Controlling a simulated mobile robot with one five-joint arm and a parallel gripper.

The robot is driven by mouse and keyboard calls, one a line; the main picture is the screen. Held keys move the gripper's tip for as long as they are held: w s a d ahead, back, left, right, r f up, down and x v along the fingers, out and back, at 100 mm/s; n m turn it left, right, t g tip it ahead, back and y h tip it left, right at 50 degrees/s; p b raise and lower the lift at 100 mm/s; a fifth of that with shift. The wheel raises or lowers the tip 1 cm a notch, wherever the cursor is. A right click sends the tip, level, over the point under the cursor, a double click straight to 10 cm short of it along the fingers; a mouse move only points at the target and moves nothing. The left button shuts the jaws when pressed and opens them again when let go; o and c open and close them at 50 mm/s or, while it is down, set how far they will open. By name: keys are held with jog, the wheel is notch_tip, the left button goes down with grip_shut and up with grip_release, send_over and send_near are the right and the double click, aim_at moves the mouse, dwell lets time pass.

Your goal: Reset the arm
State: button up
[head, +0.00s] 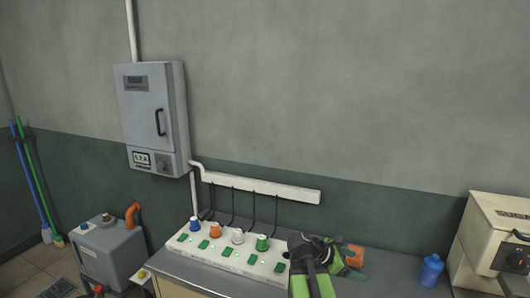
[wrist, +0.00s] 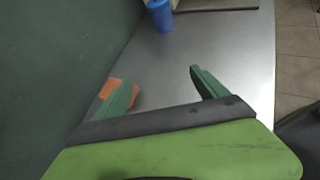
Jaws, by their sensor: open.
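My gripper (wrist: 160,88) is open in the wrist view, with its two green fingers apart and nothing between their tips. My arm is low over the metal counter (wrist: 185,60) in the head view, right of a white socket panel (head: 225,262). An orange object (wrist: 108,88) shows partly behind the left finger in the wrist view; whether they touch cannot be told. It also shows in the head view (head: 357,252), partly hidden by my gripper.
Blue (head: 196,224), orange (head: 215,230), white (head: 238,236) and green (head: 262,243) plugs stand on the panel, black cords hanging behind. A blue bottle (head: 431,270) and a beige machine (head: 490,240) stand to the right. A grey cabinet (head: 152,112) hangs on the wall.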

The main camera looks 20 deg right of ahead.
jog(key=w+a+y, duration=0.1)
jog(key=w+a, duration=0.1)
jog(key=a, duration=0.2)
jog(key=w+a+f+t+y+p, duration=0.1)
jog(key=w+a, duration=0.1)
jog(key=a, duration=0.3)
jog(key=w+a+t+p, duration=0.1)
jog(key=w+a, duration=0.2)
jog(key=a, duration=0.2)
jog(key=shift+a+f+m+y, duration=0.2)
jog(key=shift+f+m+y, duration=0.1)
jog(key=shift+m+y, duration=0.1)
jog(key=shift+m+t+y, duration=0.5)
jog(key=shift+y, duration=0.3)
jog(key=a, duration=0.2)
jog(key=w+a+f, duration=0.1)
jog(key=a, duration=0.2)
jog(key=w+a+p, duration=0.1)
jog(key=a, duration=0.1)
jog(key=shift+a+f, duration=0.15)
jog(key=shift+a, duration=0.15)
jog(key=a+f+m+y, duration=0.1)
jog(key=a+m+y, duration=0.2)
jog(key=a+m, duration=0.3)
jog(key=s+a+f+m+y, duration=0.1)
jog(key=a+m+y, duration=0.3)
jog(key=a, duration=1)
jog(key=shift+s+f+m, duration=0.3)
jog(key=shift+f+m, duration=0.5)
jog(key=shift+m, duration=0.1)
